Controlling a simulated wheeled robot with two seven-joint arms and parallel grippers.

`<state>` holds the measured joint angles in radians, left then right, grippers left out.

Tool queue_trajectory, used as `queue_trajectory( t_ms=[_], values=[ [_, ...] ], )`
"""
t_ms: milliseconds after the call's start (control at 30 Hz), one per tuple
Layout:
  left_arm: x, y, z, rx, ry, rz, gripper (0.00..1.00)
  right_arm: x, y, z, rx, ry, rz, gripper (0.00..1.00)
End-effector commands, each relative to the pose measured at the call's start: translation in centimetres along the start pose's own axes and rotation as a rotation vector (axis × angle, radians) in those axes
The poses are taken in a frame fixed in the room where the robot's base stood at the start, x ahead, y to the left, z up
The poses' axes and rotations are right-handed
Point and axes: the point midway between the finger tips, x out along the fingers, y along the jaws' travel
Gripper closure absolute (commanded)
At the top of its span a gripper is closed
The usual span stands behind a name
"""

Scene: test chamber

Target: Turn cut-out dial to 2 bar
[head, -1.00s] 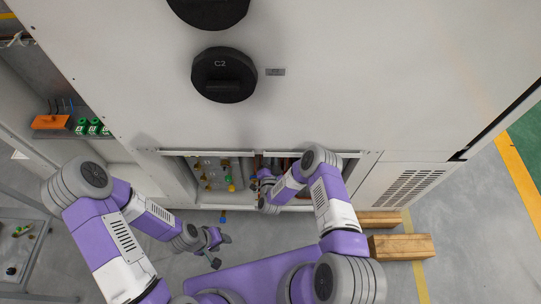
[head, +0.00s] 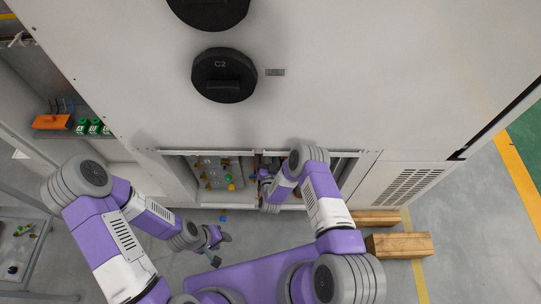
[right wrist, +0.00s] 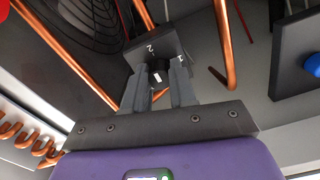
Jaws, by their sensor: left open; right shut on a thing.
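In the right wrist view, the cut-out dial (right wrist: 158,67) is a small black knob with a white mark, on a dark grey box (right wrist: 165,45) bearing the digits 2 and 1. My right gripper (right wrist: 160,85) is shut on the knob, one finger on each side. The fingers hide part of the knob, and I cannot tell exactly which digit the mark points to. In the head view my right arm reaches into the open lower bay, and its gripper is mostly hidden there. My left gripper (head: 220,238) is open and empty, above the floor in front of the cabinet.
Copper pipes (right wrist: 225,45) run close to the box, and a fan grille (right wrist: 92,22) is at upper left. A blue knob (right wrist: 313,66) is at right. In the head view, wooden beams (head: 400,245) lie on the floor at right. The cabinet (head: 330,80) rises in front.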

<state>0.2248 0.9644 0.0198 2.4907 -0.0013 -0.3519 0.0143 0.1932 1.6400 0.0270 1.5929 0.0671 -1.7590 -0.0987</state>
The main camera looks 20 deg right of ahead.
Motion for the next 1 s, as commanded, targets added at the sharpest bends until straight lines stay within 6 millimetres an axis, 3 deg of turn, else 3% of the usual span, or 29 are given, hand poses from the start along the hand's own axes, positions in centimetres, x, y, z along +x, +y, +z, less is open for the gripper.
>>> queue_trajectory(
  t_ms=[233, 267, 400, 733, 1000],
  values=[
    [0.0, 0.0, 0.0, 0.0, 0.0, 0.0, 0.57, -0.1, 0.1, 0.0, 0.0, -0.001, 0.002, 1.0],
    [0.0, 0.0, 0.0, 0.0, 0.0, 0.0, 0.57, -0.1, 0.1, 0.0, 0.0, -0.001, 0.002, 0.7],
    [0.0, 0.0, 0.0, 0.0, 0.0, 0.0, 0.57, 0.0, 0.1, 0.0, 0.001, -0.001, 0.001, 0.49],
    [-0.1, 0.1, 0.0, 0.0, 0.0, 0.0, 0.57, -0.4, 0.0, 0.0, 0.001, -0.002, 0.0, 0.49],
    [-1.2, 0.4, 0.1, 0.0, 0.0, 0.0, 0.57, -4.5, 0.0, 0.0, 0.0, -0.006, 0.0, 0.49]
  ],
)
